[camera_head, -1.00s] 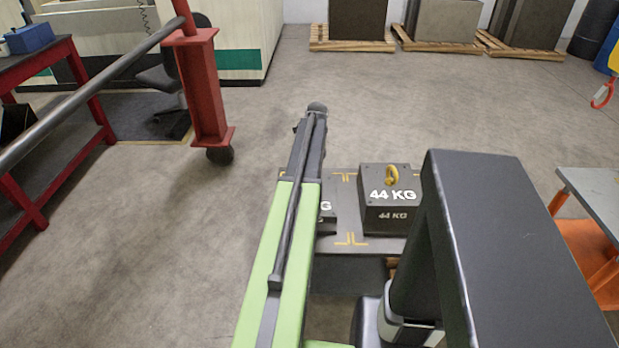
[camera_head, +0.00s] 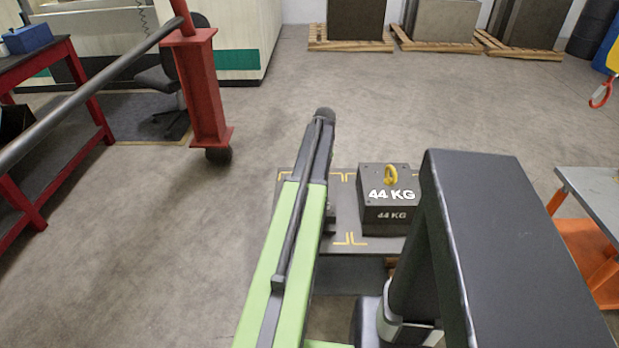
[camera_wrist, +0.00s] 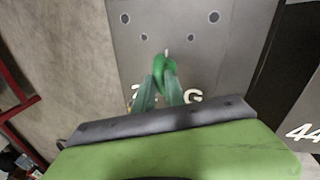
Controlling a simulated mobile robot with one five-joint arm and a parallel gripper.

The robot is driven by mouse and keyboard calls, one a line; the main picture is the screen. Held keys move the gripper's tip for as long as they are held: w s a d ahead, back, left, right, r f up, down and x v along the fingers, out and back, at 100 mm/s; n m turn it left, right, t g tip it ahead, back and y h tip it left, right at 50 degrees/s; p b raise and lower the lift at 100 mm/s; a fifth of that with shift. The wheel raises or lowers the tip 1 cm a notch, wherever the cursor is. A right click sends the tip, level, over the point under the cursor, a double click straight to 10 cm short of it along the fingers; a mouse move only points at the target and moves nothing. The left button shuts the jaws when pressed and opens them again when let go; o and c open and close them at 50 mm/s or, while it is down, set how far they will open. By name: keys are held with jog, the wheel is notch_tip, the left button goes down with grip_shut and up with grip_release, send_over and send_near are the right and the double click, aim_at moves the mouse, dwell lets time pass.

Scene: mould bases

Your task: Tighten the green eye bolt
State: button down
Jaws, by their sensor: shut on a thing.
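The green eye bolt (camera_wrist: 161,65) stands on the top face of a dark grey block (camera_wrist: 195,55) in the wrist view. My gripper (camera_wrist: 161,82) is shut on the bolt's ring, with one green-tinted finger on each side. The white lettering on this block is partly covered by the fingers. How far the bolt is threaded in cannot be seen. In the head view my arm hides the bolt and nearly all of its block.
A second block (camera_head: 385,218) marked 44 KG, with a yellow eye bolt (camera_head: 391,174), stands to the right on the same low table (camera_head: 345,205). A grey-topped orange cart (camera_head: 595,195) is at right. A red gantry post (camera_head: 203,90) stands at left.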

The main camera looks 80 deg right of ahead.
jog(key=shift+m, duration=0.9)
jog(key=shift+d+h, duration=0.1)
jog(key=shift+h, duration=0.2)
jog(key=c, duration=1.4)
grip_release()
jog(key=shift+r, duration=0.1)
jog(key=s+r+p, duration=0.1)
jog(key=r+p, duration=0.7)
jog(key=s+r+p, duration=0.2)
jog(key=r+p, duration=0.7)
jog(key=shift+s+d, duration=0.15)
jog(key=shift+s, duration=0.1)
